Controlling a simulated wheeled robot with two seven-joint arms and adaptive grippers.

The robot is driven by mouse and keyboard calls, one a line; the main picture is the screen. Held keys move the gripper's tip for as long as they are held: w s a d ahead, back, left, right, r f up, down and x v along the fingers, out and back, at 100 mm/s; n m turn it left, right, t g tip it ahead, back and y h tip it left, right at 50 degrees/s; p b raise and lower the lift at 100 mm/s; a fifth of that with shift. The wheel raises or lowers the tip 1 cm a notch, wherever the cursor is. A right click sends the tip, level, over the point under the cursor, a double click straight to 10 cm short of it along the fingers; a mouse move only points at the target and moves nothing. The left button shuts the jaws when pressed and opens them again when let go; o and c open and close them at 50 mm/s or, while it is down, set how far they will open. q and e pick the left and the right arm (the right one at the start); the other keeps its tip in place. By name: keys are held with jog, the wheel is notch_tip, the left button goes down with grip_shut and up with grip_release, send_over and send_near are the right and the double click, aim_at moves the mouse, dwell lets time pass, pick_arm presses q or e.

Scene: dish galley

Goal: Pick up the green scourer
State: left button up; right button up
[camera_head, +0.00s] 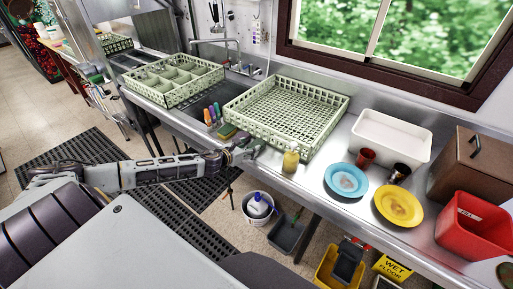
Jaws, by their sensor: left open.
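A small green block that looks like the green scourer (227,131) lies on the steel counter (314,184), between the coloured bottles and the large green rack. My left gripper (247,150) is open at the counter's front edge, just to the right of and nearer than the scourer. Its fingers are small and dark here, and part of the counter behind them is hidden. I cannot tell whether they touch anything. My right gripper is not in view.
Several coloured bottles (212,114) stand left of the scourer, and a green rack (329,129) rises behind it. A yellow bottle (291,160) stands right of my gripper. A blue plate (346,181) and yellow plate (399,206) lie farther right. A bucket (257,216) is below.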

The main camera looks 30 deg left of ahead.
pick_arm(q)
jog(key=shift+w, duration=0.15)
dwell(0.3)
jog(key=shift+p+x, duration=0.5)
jog(key=shift+x, duration=2)
jog(key=shift+d+f, duration=0.2)
jog(key=shift+c, duration=0.4)
jog(key=c, duration=0.5)
